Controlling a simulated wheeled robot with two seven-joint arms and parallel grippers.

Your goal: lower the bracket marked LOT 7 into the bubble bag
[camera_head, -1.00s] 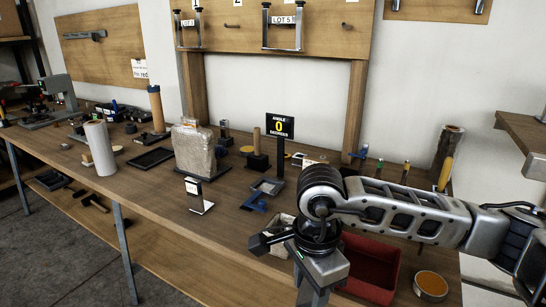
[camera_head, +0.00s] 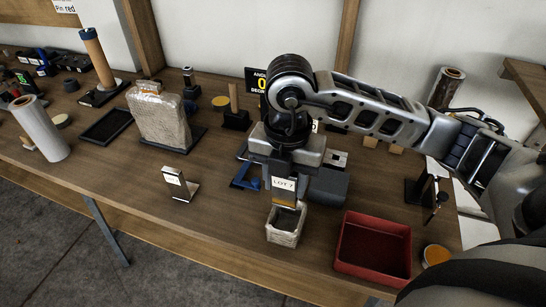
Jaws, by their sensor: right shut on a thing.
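The bracket marked LOT 7 (camera_head: 284,184) hangs upright below my right gripper (camera_head: 285,172), which is shut on it. Its white label faces me. Directly below in the picture, a small, pale, open-topped bag (camera_head: 284,238), apparently the bubble bag, stands on the bench. The bracket's lower end overlaps the bag's far rim and dark opening; I cannot tell whether it is inside or just above or behind. The gripper's fingertips are partly hidden by the bracket. My left gripper is not in view.
A red tray (camera_head: 373,270) stands close to the right of the bag. Another labelled bracket (camera_head: 180,184) stands to the left, near the front edge. A bubble-wrapped block (camera_head: 160,115) and an angle sign (camera_head: 256,80) stand further back. The wooden bench is clear between bracket and bag.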

